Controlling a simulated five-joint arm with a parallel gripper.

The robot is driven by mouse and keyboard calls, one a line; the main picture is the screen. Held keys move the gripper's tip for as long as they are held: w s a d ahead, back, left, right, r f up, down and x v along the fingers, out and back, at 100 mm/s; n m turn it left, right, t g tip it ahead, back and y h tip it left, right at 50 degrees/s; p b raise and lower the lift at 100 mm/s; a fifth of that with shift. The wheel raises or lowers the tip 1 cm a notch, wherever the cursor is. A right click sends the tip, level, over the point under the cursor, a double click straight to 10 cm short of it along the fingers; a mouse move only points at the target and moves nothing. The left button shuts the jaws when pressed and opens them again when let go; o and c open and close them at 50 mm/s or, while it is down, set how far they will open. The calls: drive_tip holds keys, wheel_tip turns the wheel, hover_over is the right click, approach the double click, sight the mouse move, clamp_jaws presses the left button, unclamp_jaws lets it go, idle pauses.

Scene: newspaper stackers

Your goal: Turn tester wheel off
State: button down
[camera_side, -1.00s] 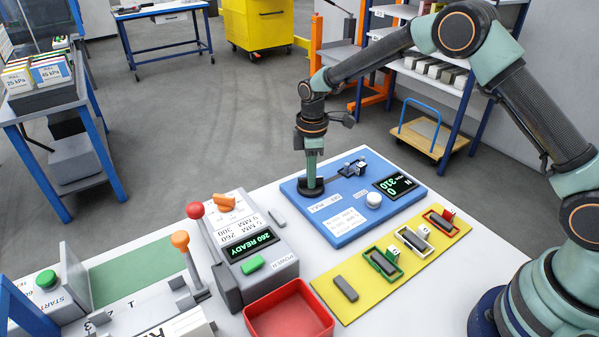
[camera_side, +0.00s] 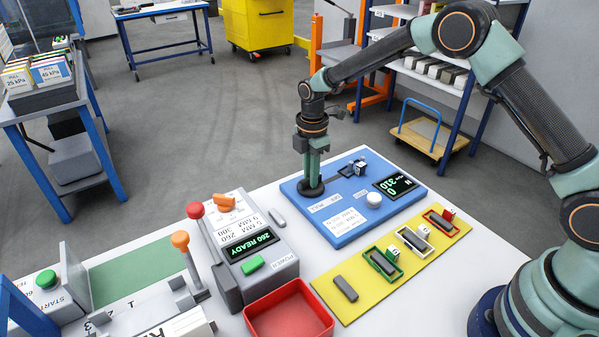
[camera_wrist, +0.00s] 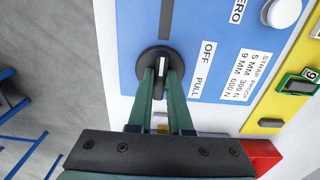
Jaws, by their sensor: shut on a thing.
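The blue tester (camera_side: 345,222) stands on the white table, with a display reading 0 N and max 310. Its black round wheel (camera_side: 311,190) is at the left end of the blue plate. In the wrist view the wheel (camera_wrist: 148,62) sits beside the printed words OFF and PULL. My gripper (camera_side: 312,178) points down over the wheel. In the wrist view my gripper (camera_wrist: 160,75) has its green fingers shut on the wheel's raised grip bar. The fingers hide part of the wheel.
A grey machine (camera_side: 250,255) with a green READY display and levers stands to the left. A red bin (camera_side: 290,318) is at the front. A yellow board (camera_side: 380,290) with coloured clips lies in front of the tester.

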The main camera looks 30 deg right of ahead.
drive_tip(key=shift+r, duration=0.1)
drive_tip(key=c, duration=0.8)
unclamp_jaws()
drive_tip(key=shift+c, duration=0.2)
wheel_tip(320, 180, up, 12)
drive_tip(key=s+d+r+m+t, duration=0.2)
drive_tip(key=s+d+r+m, duration=0.1)
drive_tip(key=s+r+m, duration=0.35)
drive_tip(key=s+d+r+m+t, duration=0.2)
drive_tip(key=s+d+r+m, duration=0.1)
drive_tip(key=s+r+m, duration=0.4)
drive_tip(key=s+d+f+m+t, duration=0.1)
drive_tip(key=s+f+m, duration=0.3)
drive_tip(key=s, duration=0.4)
drive_tip(key=shift+s+d+m+t, duration=0.25)
drive_tip(key=shift+m+t, duration=0.05)
drive_tip(key=shift+m, duration=0.05)
